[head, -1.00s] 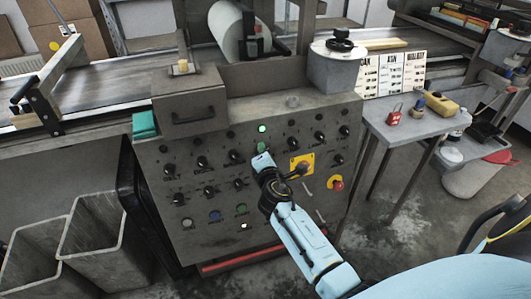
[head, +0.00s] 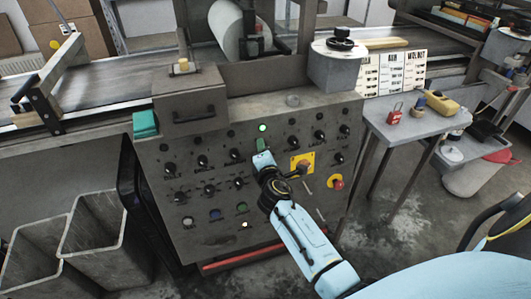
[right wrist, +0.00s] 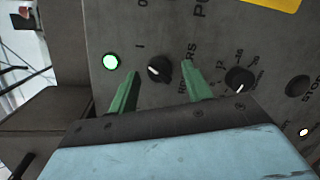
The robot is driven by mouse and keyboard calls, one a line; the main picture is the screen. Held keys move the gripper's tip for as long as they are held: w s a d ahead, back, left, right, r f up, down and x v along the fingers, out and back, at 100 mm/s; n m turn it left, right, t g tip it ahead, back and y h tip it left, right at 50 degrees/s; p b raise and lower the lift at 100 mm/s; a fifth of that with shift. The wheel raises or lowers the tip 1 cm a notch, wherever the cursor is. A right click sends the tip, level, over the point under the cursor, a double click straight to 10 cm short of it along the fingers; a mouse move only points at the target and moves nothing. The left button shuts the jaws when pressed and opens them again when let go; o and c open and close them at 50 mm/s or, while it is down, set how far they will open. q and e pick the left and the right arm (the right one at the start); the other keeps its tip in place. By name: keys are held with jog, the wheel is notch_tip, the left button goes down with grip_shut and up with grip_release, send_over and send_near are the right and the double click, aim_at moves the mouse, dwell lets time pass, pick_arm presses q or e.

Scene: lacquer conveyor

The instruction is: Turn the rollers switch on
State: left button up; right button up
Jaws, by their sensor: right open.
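The control panel (head: 215,190) fills the middle of the head view. My right gripper (head: 262,144) reaches its upper middle part, just below a lit green lamp (head: 262,128). In the right wrist view the two green fingers of this gripper (right wrist: 160,67) are open, one on each side of a small black rotary switch (right wrist: 158,70). A gap shows between each finger and the switch. The same lit lamp (right wrist: 111,62) is left of the switch. In the head view my gripper hides the switch. My left gripper is out of view.
Another black knob (right wrist: 239,79) sits right of the right finger. A yellow plate with a switch (head: 302,164) and a red stop button (head: 337,182) are right of my arm. A side table (head: 415,128) stands right, grey bins (head: 98,235) left.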

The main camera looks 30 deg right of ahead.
pick_arm(q)
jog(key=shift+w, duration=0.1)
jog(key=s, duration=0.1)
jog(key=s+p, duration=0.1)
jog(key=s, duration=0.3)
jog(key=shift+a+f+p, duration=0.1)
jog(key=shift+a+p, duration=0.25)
jog(key=shift+p, duration=0.05)
pick_arm(e)
jog(key=v, duration=1.3)
jog(key=shift+s, duration=0.2)
